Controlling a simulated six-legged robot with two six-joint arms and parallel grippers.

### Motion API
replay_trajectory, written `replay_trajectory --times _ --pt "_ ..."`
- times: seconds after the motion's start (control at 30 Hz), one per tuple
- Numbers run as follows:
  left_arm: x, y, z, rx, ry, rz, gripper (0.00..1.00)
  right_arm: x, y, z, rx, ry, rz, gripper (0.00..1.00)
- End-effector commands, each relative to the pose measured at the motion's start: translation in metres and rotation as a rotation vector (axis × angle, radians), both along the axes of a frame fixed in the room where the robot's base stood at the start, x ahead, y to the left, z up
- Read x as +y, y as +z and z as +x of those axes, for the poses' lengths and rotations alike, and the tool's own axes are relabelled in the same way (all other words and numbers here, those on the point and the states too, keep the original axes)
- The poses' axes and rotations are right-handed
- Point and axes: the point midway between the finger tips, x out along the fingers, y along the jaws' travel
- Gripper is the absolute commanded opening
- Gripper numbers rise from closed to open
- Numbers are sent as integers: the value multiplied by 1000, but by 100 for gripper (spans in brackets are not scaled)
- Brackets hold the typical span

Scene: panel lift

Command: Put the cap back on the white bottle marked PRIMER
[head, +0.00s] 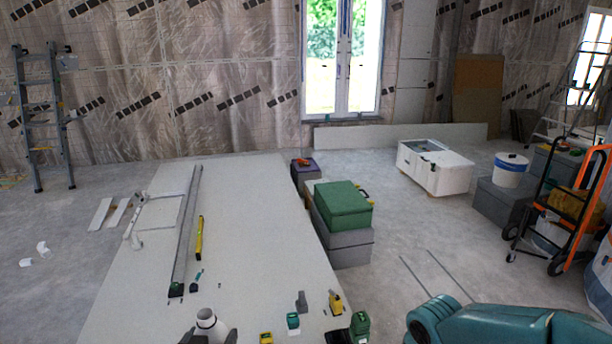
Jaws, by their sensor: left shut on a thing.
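A white bottle (206,320) stands at the bottom edge in the head view, on or just above the near end of the large pale panel (150,285). Its dark round top looks like an open mouth; no PRIMER marking is readable. The dark fingers of my left gripper (208,336) are on both sides of the bottle, shut on it. Its lower part is cut off by the frame. A tiny dark piece (220,313) lies just right of the bottle; I cannot tell whether it is the cap. My right gripper is not in view.
Yellow (266,338), teal (293,321) and grey (302,301) small items, a yellow tool (336,303) and a green container (360,325) are right of the bottle. A long metal rail (187,235) and yellow level (199,238) lie farther up the panel. Green and grey boxes (343,242) stand beside it.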

Motion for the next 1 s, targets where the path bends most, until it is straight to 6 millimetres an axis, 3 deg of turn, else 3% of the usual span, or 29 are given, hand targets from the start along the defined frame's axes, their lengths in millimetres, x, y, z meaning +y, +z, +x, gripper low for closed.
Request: replay_trajectory --times 0.57,0.77,1.0 --pt "-3 -1 -1 -3 -13 0 4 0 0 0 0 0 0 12" --pt "-32 -19 -16 2 -150 1 4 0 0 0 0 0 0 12" --pt "-89 -50 -43 3 -409 -2 4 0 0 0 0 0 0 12"
